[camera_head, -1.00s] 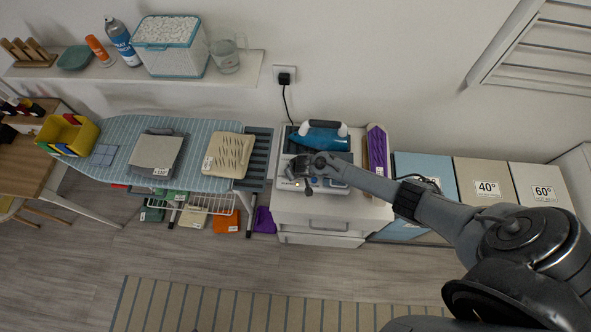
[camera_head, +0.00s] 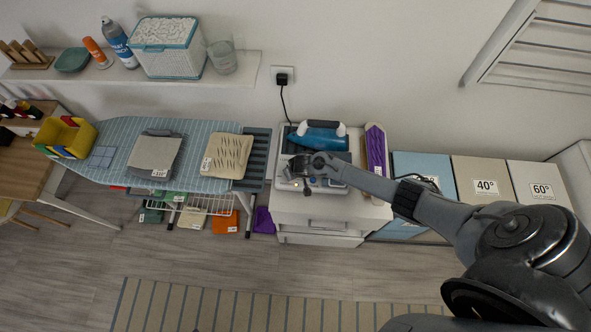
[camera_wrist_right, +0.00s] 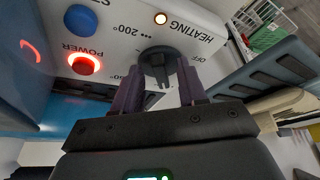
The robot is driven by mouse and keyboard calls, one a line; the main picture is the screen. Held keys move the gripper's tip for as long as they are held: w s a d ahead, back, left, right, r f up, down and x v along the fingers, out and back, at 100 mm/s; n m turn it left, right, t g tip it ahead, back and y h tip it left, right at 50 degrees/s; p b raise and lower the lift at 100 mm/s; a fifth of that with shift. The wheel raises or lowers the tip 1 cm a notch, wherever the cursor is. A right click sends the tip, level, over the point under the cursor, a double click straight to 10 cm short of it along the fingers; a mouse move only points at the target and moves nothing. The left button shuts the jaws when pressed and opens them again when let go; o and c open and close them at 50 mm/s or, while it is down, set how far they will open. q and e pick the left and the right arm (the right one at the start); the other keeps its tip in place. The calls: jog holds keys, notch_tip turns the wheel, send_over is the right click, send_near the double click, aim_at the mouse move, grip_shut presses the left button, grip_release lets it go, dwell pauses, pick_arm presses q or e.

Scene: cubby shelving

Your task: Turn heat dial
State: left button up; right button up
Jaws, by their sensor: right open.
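The heat dial (camera_wrist_right: 158,60) is a dark round knob with a raised grip on the white front panel of the iron station (camera_head: 328,184). In the right wrist view the panel reads HEATING, OFF and 200°. My right gripper (camera_wrist_right: 158,92) is open, its two fingers pointing at the dial with the knob's grip between or just beyond their tips; I cannot tell whether they touch it. In the head view my right gripper (camera_head: 298,172) is at the station's front left. The blue iron (camera_head: 318,138) rests on top. My left gripper is not in view.
The ironing board (camera_head: 118,137) stands to the left. A purple-topped narrow board (camera_head: 376,150) and laundry bins (camera_head: 486,170) are to the right.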

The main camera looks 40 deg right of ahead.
jog(key=d+p+v, duration=0.1)
jog(key=p+v, duration=0.1)
jog(key=v, duration=0.8)
jog(key=shift+a+r, duration=0.3)
jog(key=shift+a, duration=0.15)
jog(key=shift+s, duration=0.15)
